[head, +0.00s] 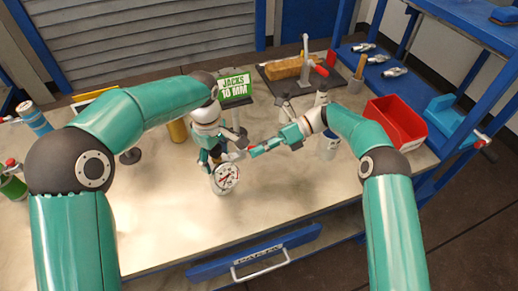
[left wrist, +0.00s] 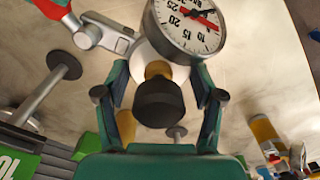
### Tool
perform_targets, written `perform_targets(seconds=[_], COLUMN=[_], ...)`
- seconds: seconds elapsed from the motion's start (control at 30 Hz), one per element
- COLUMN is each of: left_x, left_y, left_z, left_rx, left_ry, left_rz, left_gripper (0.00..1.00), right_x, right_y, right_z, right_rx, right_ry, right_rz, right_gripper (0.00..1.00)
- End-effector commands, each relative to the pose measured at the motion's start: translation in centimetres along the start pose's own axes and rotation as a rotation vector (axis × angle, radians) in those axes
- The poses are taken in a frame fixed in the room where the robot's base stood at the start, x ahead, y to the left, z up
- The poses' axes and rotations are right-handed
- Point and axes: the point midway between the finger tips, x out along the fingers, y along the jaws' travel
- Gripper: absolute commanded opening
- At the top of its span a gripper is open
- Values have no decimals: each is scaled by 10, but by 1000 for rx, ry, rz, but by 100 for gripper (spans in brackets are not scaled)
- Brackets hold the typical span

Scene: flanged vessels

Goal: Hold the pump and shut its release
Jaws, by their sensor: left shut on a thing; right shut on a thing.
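The pump has a round white gauge (head: 227,177) with a red mark on its dial; the gauge also shows in the left wrist view (left wrist: 190,24). My right gripper (head: 256,149) is shut at the pump's right side, at a small red part that seems to be the release. The fingers hide most of that part, and its position cannot be told.
A green "JACKS 10 MM" sign (head: 235,87) stands behind the pump. A red bin (head: 396,124) is at the right, and a wooden block (head: 288,67) lies on a dark plate at the back. The bench front (head: 170,235) is clear above a blue drawer (head: 256,252).

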Motion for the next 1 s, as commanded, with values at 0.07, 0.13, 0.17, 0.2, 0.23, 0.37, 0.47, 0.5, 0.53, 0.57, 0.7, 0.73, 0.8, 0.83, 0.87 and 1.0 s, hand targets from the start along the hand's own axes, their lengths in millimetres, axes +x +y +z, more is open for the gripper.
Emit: perform_targets(seconds=[0.07,0.13,0.17,0.2,0.23,0.37,0.47,0.5,0.53,0.57,0.7,0.73,0.8,0.83,0.87,1.0], left_x=[4,4,4,4,4,4,4,4,4,4,4,4,4,4,4,4], left_y=[-3,-3,-3,-3,-3,-3,-3,-3,-3,-3,-3,-2,-2,-2,-2,-2], left_z=[2,2,2,2,2,2,2,2,2,2,2,2,2,2,2,2], left_rx=[2,2,2,2,2,1,1,1,1,1,1,1,1,1,1,1], left_ry=[-6,-6,-6,-6,-6,-6,-6,-6,-6,-6,-6,-6,-6,-5,-5,-5], left_rz=[-14,-14,-14,-14,-14,-14,-13,-13,-13,-13,-13,-13,-13,-13,-13,-12], left_gripper=[11,11,11,11,11,11,11,11,11,11,11,11,11,11,11,11], right_x=[-2,-2,-1,-1,-1,-1,-1,-1,-2,-3,-15,-19,-30,-33,-37,-55], right_y=[-1,-1,-1,-1,-1,-1,-1,-1,-1,-1,-2,-2,-2,-2,-2,-3], right_z=[0,0,0,0,0,0,0,0,0,0,0,0,-1,-1,-1,-1], right_rx=[-1,0,0,0,0,0,0,0,0,0,-2,-2,-1,-2,-2,-1], right_ry=[-3,-3,-3,-3,-3,-2,-2,-2,-2,-2,-3,-3,-4,-4,-4,-4], right_rz=[-6,-5,-5,-4,-4,-3,-2,-2,-2,-2,-4,-4,-5,-4,-4,-4], right_gripper=[23,35,40,46,46,46,46,46,46,46,46,46,46,46,46,46])
